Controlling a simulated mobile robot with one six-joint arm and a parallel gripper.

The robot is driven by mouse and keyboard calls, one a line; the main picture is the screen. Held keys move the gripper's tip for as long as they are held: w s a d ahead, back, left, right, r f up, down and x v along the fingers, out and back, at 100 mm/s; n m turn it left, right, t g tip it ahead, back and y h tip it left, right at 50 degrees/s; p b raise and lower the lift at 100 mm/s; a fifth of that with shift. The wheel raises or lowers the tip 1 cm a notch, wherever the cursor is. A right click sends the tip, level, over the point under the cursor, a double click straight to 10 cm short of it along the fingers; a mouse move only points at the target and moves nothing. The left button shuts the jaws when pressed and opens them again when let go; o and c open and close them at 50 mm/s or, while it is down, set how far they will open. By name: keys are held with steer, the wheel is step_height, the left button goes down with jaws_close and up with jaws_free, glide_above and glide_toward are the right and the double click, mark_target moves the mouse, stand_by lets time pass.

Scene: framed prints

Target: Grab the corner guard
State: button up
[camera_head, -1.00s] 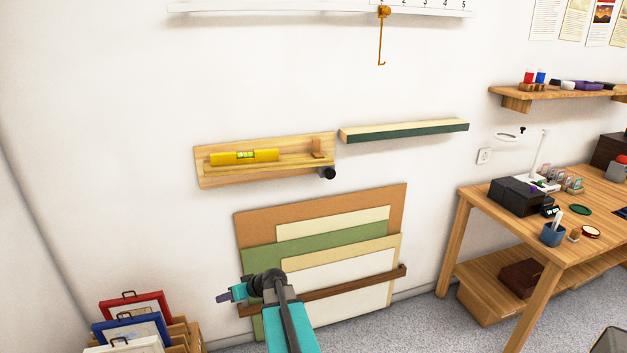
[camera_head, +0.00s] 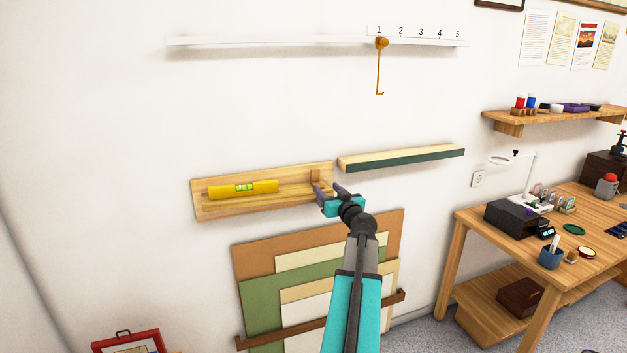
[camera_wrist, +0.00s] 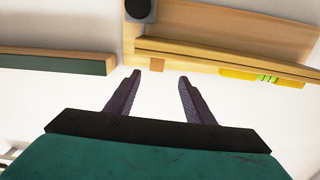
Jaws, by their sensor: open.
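The corner guard seems to be the small brown wooden piece (camera_head: 316,176) at the right end of the wooden wall shelf (camera_head: 205,208). In the wrist view a small brown block (camera_wrist: 158,64) shows at the shelf's edge, just beyond and between my fingertips. My gripper (camera_head: 329,191) is open and empty at the shelf's right end, close to the piece. In the wrist view both fingers of my gripper (camera_wrist: 160,76) are apart with nothing between them. I cannot tell the exact gap to the piece.
A yellow spirit level (camera_head: 243,189) lies on the same shelf, left of the piece. A black round knob (camera_wrist: 139,8) sits near the shelf end. A green-fronted ledge (camera_head: 402,159) is to the right. Boards (camera_head: 258,259) lean below. A desk (camera_head: 480,222) stands right.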

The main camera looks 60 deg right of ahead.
mark_target(316, 174)
steer(key=shift+s+d+r, duration=0.2)
steer(key=shift+r, duration=0.05)
steer(key=shift+p+x, duration=1.55)
steer(key=shift+x, duration=2.8)
steer(key=shift+p+x, duration=1.4)
steer(key=shift+x, duration=0.3)
steer(key=shift+p+x, duration=0.4)
steer(key=shift+x, duration=0.5)
steer(key=shift+f, duration=0.1)
